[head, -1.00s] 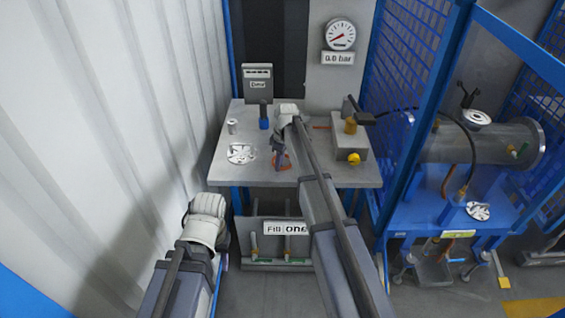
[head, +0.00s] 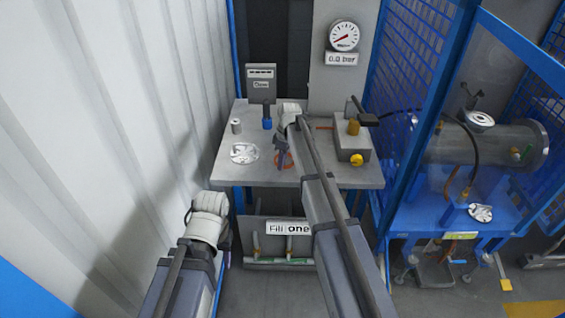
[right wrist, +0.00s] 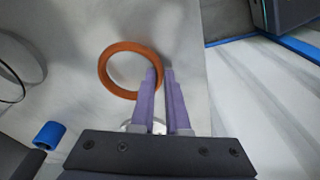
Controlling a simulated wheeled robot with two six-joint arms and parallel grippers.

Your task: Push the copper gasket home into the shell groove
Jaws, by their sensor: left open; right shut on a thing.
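The copper gasket (right wrist: 104,77) is an orange-brown ring in the right wrist view, its near edge at my right gripper's fingertips (right wrist: 162,75). My right gripper (head: 281,158) is shut on it above the grey bench, and the gasket (head: 289,160) shows small in the head view, partly hidden by the gripper. The shell (head: 465,148) appears to be the grey flanged cylinder lying on its side on the blue stand at the right, behind blue mesh and a clear panel. Its groove cannot be made out. My left gripper (head: 227,238) is open and empty, low in front of the bench.
The grey bench (head: 330,178) holds a silver disc (head: 243,153), a small metal cylinder (head: 236,126), a meter box (head: 262,84) and a block with a yellow knob (head: 356,160). A blue mesh guard (head: 420,80) stands between bench and shell. A corrugated wall closes the left.

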